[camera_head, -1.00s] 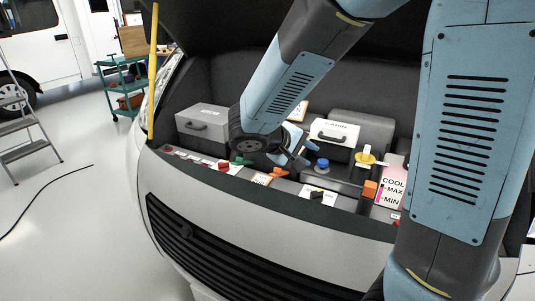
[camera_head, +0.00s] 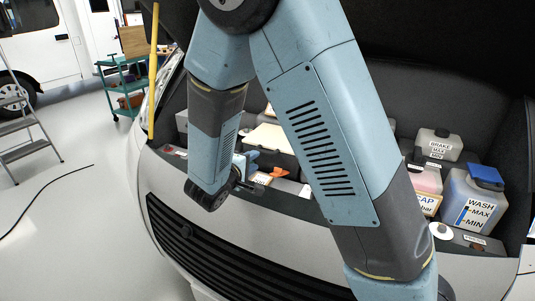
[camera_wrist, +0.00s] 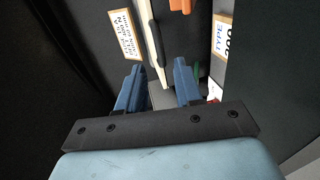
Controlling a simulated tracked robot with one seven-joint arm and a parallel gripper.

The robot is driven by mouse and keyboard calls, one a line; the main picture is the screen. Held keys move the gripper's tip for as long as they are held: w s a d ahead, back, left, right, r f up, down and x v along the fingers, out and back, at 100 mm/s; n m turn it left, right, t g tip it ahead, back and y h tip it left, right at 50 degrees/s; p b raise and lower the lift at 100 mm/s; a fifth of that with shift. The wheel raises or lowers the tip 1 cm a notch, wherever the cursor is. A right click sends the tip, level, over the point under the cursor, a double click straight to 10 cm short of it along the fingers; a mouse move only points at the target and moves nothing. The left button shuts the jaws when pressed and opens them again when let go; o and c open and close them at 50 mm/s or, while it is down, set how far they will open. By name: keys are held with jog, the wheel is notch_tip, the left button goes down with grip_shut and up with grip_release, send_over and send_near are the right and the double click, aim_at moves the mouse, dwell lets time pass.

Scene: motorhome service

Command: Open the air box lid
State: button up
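The air box is hard to pick out. A pale flat-topped box (camera_head: 268,137) shows between my arm links in the head view; I cannot tell if its pale top is a lid. My gripper (camera_head: 248,168) is low in front of this box, partly hidden by my arm. In the wrist view my gripper (camera_wrist: 159,76) has its two blue fingers spread apart. A pale upright edge (camera_wrist: 157,45) with a dark handle-like bar (camera_wrist: 155,42) stands ahead of the gap between them. I see no clear contact.
A grey box (camera_head: 182,121) is mostly hidden at the left. A washer bottle (camera_head: 472,205) and brake bottle (camera_head: 438,146) stand at the right. A yellow prop rod (camera_head: 153,70) rises at the left. The front body edge runs below my gripper.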

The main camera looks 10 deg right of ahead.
aim_at(266, 151)
jog(key=x, duration=1)
jog(key=shift+s, duration=0.1)
grip_shut()
